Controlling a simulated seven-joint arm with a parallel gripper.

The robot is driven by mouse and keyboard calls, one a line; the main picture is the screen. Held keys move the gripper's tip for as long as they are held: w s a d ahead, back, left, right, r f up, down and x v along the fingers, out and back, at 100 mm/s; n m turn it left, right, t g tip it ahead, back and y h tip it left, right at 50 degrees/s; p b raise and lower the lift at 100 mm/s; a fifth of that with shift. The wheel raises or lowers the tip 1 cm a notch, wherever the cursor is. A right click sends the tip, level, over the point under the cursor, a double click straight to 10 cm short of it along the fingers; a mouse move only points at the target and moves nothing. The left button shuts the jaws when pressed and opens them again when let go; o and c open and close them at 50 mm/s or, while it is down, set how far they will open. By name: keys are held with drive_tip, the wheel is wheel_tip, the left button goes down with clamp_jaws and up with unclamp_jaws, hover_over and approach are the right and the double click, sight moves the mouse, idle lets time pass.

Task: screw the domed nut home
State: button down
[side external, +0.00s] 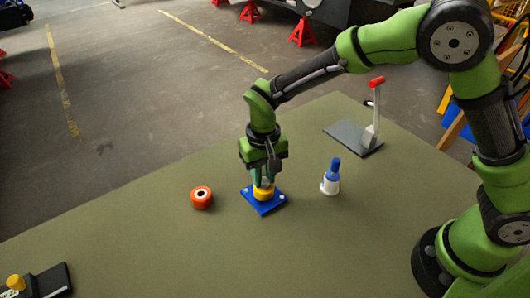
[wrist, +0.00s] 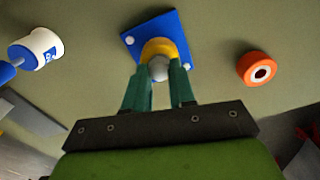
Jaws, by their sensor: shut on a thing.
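A blue square plate (side external: 265,203) with pale corner bolts lies on the table and carries a yellow round collar (side external: 264,192). In the wrist view the plate (wrist: 172,28) and collar (wrist: 157,47) are just beyond my fingertips. A grey rounded piece, apparently the domed nut (wrist: 158,68), sits at the collar between my green fingers. My gripper (side external: 264,182) points straight down over the plate, shut on that grey piece; it also shows in the wrist view (wrist: 158,77). The threads and the nut's seating are hidden.
An orange ring-shaped part (side external: 201,198) lies left of the plate. A grey board with a red-handled lever (side external: 364,137) is behind. A black block with a yellow knob (side external: 30,286) is front left. The front table is clear.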

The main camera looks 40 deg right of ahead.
drive_tip(key=c, duration=1.1)
unclamp_jaws()
drive_tip(key=shift+c, duration=0.2)
drive_tip(key=n, duration=0.5)
drive_tip(key=shift+n, duration=0.4)
drive_tip(key=shift+n, duration=0.6)
drive_tip(key=n, duration=0.3)
drive_tip(key=shift+n, duration=0.3)
